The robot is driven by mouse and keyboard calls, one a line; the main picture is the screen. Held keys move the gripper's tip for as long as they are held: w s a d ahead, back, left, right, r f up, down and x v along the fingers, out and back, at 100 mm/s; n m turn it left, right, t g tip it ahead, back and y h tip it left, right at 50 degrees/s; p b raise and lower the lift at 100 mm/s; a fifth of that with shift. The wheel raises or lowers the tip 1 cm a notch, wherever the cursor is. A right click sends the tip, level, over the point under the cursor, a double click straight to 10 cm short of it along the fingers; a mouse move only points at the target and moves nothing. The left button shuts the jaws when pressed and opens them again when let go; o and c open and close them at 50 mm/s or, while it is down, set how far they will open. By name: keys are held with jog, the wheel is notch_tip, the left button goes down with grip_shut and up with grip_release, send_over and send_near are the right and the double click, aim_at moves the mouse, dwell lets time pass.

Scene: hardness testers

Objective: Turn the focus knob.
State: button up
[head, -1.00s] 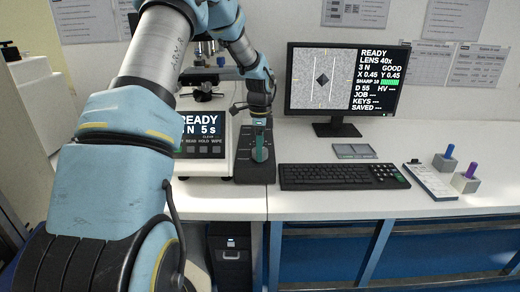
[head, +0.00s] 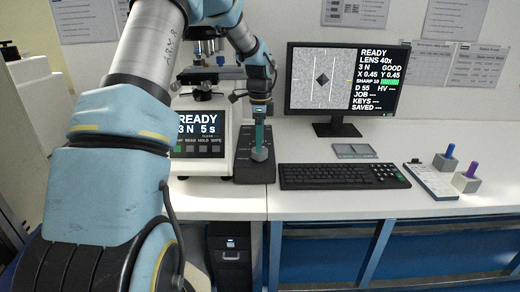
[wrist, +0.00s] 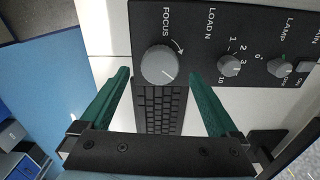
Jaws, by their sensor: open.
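The focus knob (wrist: 160,65) is a round grey knob with a white pointer line on a black control panel (wrist: 200,20), under the word FOCUS and a curved arrow. In the wrist view my gripper (wrist: 156,75) has its two green fingers apart, one on each side of the knob. Whether they touch it I cannot tell. In the head view my gripper (head: 260,150) points down at the front of the black panel (head: 244,165), with the grey knob (head: 259,153) at the fingertips. The tester screen (head: 200,130) reads READY, 3 N, 5 s.
The LOAD N knob (wrist: 229,65) and LAMP knob (wrist: 278,67) sit beside the focus knob. A keyboard (head: 340,176) lies right of the panel, below a monitor (head: 347,80) showing SHARP 10 and GOOD.

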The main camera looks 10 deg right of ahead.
notch_tip(320, 180, up, 7)
jog(key=shift+b, duration=0.45)
dwell(1.0)
